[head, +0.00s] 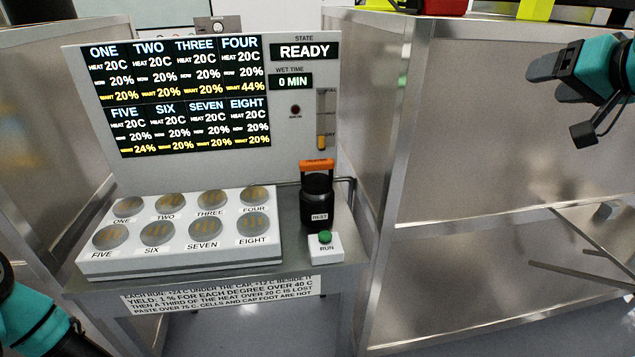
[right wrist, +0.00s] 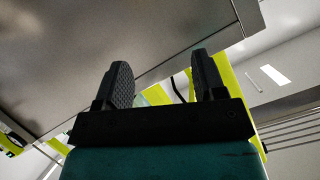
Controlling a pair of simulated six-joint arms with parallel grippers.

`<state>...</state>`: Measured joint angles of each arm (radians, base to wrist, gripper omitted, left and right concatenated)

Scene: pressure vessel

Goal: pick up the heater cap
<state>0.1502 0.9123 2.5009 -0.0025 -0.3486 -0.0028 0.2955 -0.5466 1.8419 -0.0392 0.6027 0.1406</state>
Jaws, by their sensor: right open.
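The heater cap is a black cylinder (head: 317,186) with an orange handle (head: 317,164) on top. It stands upright on a dark base labelled REST (head: 318,223), at the right end of the grey bench. My right gripper (head: 547,80) is at the upper right of the head view, well to the right of the cap and apart from it. Its two fingers stand apart and empty in the right wrist view (right wrist: 160,88). The cap cannot be made out in that view. Only a teal part of my left arm shows at the lower left; its fingers are out of view.
A white block with several numbered round cells (head: 186,275) lies left of the cap. A green RUN button (head: 325,237) sits in front of it. A panel (head: 300,130) reading READY stands behind. A metal-sided cabinet (head: 480,130) is to the right.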

